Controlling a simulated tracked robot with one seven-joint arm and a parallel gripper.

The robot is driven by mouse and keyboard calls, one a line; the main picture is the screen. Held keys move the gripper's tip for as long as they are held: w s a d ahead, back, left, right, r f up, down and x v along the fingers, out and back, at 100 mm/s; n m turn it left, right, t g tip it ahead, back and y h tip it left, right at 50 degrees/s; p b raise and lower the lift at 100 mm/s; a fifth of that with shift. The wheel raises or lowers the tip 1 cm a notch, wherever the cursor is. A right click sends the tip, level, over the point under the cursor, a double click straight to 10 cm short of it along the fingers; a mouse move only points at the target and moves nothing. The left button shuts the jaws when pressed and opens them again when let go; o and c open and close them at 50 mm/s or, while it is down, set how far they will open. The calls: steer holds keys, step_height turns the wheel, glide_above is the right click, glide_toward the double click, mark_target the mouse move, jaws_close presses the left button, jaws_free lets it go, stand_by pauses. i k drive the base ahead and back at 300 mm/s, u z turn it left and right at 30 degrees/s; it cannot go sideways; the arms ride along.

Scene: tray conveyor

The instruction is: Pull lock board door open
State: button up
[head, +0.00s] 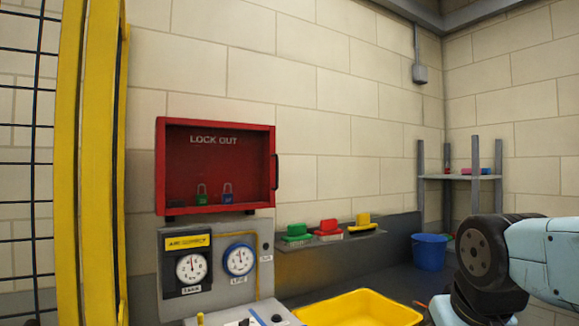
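The lock board (178,165) is a red box on the tiled wall, left of centre in the head view. Its door (230,127) has a red frame with a clear pane marked "LOCK OUT", and it looks shut. A dark handle (276,171) stands on the door's right edge. A green padlock (201,198) and a blue padlock (227,197) show behind the pane. My arm is at the lower right, well apart from the board. My gripper is not in view.
A panel with gauges (211,265) stands below the board. A yellow post (98,160) and mesh are at the left. A shelf (355,239) with brushes, a yellow tray (357,308), a blue bucket (430,252) and a rack (459,177) are to the right.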

mark_target(162, 121)
steer(key=u, duration=0.2)
steer(key=i, duration=0.85)
steer(key=u, duration=0.45)
